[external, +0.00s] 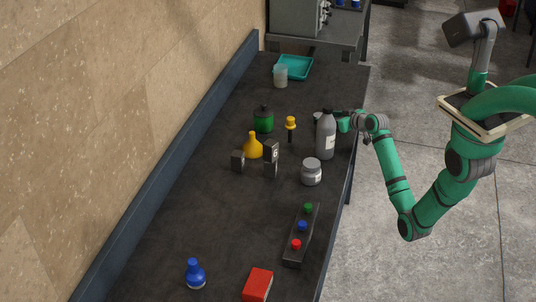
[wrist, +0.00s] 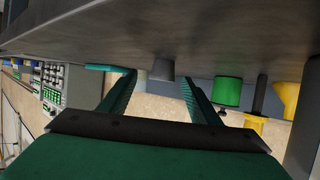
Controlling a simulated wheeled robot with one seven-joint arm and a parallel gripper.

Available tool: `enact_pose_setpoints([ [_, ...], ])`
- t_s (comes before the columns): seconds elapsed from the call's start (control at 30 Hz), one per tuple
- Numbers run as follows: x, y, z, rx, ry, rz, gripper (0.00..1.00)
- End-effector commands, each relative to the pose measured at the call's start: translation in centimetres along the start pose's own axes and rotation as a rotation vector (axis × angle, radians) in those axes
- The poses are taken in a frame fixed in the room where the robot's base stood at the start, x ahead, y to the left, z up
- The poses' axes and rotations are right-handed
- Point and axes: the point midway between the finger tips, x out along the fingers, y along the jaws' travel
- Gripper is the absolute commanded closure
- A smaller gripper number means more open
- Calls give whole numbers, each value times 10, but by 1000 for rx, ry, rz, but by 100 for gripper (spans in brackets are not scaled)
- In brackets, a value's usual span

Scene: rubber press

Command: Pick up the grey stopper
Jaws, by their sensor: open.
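The grey stopper (wrist: 163,70) appears as a short grey tapered piece on the bench in the wrist view, which is turned so that the bench top is uppermost. It lies between the lines of the two fingers, beyond their tips. My gripper (wrist: 158,82) is open and empty, low over the bench. In the external view my gripper (external: 338,120) is just behind the grey bottle (external: 326,135), which hides part of its fingers. A small grey top (external: 317,116) shows left of the bottle's neck and looks like the stopper; the bottle hides the rest.
A green jar (external: 263,121), yellow-topped black piece (external: 290,128), yellow flask (external: 252,147) and dark blocks (external: 271,152) stand left of the bottle. A grey jar (external: 311,172) stands in front. A translucent cup (external: 280,77) and teal tray (external: 306,67) are farther back.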

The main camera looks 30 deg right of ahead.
Motion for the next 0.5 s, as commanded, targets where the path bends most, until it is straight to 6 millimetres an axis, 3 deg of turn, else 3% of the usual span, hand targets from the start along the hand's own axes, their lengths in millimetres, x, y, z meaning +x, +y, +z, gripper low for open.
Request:
enact_pose_setpoints([
  [0.33,41,-6,-2,0,0,0,43],
  [0.5,52,-6,-2,0,1,1,43],
])
